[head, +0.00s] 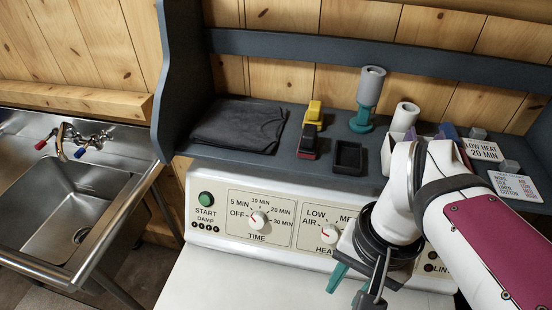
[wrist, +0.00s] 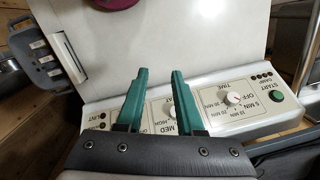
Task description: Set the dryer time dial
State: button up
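The white time dial (head: 259,220) is on the left of the cream dryer panel, with OFF, 5, 10, 20 and 30 MIN around it. Its pointer is too small to read surely. It also shows upside down in the wrist view (wrist: 234,98). A card (head: 482,150) on the shelf reads LOW HEAT 20 MIN. My gripper (head: 352,284) is in front of the panel's heat section, right of the time dial. Its green fingers (wrist: 160,72) are apart with nothing between them, and they do not touch the time dial.
The heat dial (head: 328,235) sits right of the time dial, and the green start button (head: 206,199) left of it. A sink (head: 75,210) is at left.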

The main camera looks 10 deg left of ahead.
aim_at(256, 221)
jog(key=shift+o, duration=1.2)
jog(key=w+a+r+n, duration=0.1)
jog(key=w+a+r, duration=0.1)
jog(key=w+a, duration=0.2)
jog(key=w, duration=0.3)
jog(key=shift+w+a+r+n+h, duration=0.15)
jog(key=shift+w+a+n+h, duration=0.05)
jog(key=shift+a+n+h, duration=0.2)
jog(key=shift+o, duration=1.1)
jog(key=w+a+n, duration=0.1)
jog(key=w+a, duration=0.3)
jog(key=a, duration=0.1)
jog(key=shift+w+r+h, duration=0.3)
jog(key=shift+w+h, duration=0.1)
jog(key=shift+o, duration=0.6)
jog(key=w+a+f+n+h, duration=0.1)
jog(key=w+a, duration=0.4)
jog(key=a, duration=0.6)
jog(key=shift+f+n+t, duration=0.4)
jog(key=shift+n, duration=0.3)
jog(key=f, duration=0.4)
jog(key=d+f, duration=0.1)
jog(key=f, duration=0.9)
jog(key=shift+w+d+f, duration=0.2)
jog(key=shift+d+f, duration=0.05)
jog(key=shift+f, duration=0.55)
grip_shut()
